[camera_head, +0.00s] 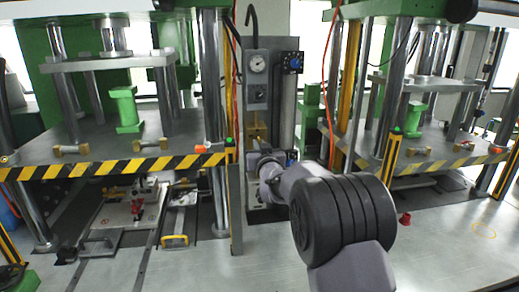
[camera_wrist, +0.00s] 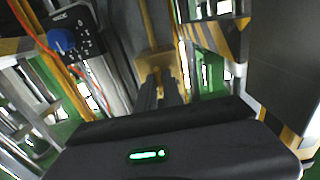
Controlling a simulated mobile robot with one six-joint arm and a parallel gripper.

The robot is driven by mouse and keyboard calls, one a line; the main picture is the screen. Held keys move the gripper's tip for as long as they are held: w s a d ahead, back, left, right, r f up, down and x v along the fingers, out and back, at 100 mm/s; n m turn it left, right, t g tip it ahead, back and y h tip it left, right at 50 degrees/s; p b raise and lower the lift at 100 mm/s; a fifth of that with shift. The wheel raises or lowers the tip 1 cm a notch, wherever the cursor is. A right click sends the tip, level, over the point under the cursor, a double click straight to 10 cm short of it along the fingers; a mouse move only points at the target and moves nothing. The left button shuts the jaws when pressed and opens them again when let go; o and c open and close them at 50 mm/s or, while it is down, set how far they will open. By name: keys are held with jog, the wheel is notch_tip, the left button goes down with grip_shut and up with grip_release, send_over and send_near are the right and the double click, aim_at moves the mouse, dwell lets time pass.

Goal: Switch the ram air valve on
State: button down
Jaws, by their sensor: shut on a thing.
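My gripper (camera_wrist: 162,84) is at the grey central column between the two presses. In the wrist view its two dark fingers are close together at a brass-coloured block (camera_wrist: 156,62). They appear shut on a part of it, but the held part is mostly hidden between the fingers. In the head view, a brass-coloured block (camera_head: 256,131) shows on the column above my wrist, which hides the fingertips. I cannot tell for sure which part is the ram air valve or its position. A blue knob (camera_wrist: 62,40) on a dark panel stands clear of the fingers in the wrist view.
A round gauge (camera_head: 257,64) and a blue-knobbed panel (camera_head: 293,62) are higher on the column. Presses with yellow-black striped edges (camera_head: 110,167) stand on both sides. Orange hoses (camera_head: 325,105) hang close by. A red part (camera_head: 405,218) is on the metal table.

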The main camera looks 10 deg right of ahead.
jog(key=c, duration=1.5)
grip_release()
jog(key=shift+c, duration=0.2)
jog(key=s, duration=1.7)
jog(key=shift+s, duration=0.25)
jog(key=s+a+f+m+g, duration=0.1)
jog(key=s+g, duration=0.3)
jog(key=s, duration=0.8)
jog(key=s+a+f+m+g+y, duration=0.1)
jog(key=s+f+g, duration=0.3)
jog(key=s, duration=0.8)
jog(key=s+a+f+m+g+y, duration=0.1)
jog(key=s+g, duration=0.3)
jog(key=s, duration=0.8)
jog(key=shift+s+a+f+m, duration=0.3)
jog(key=shift+a+f+m, duration=0.2)
jog(key=shift+f+m, duration=0.15)
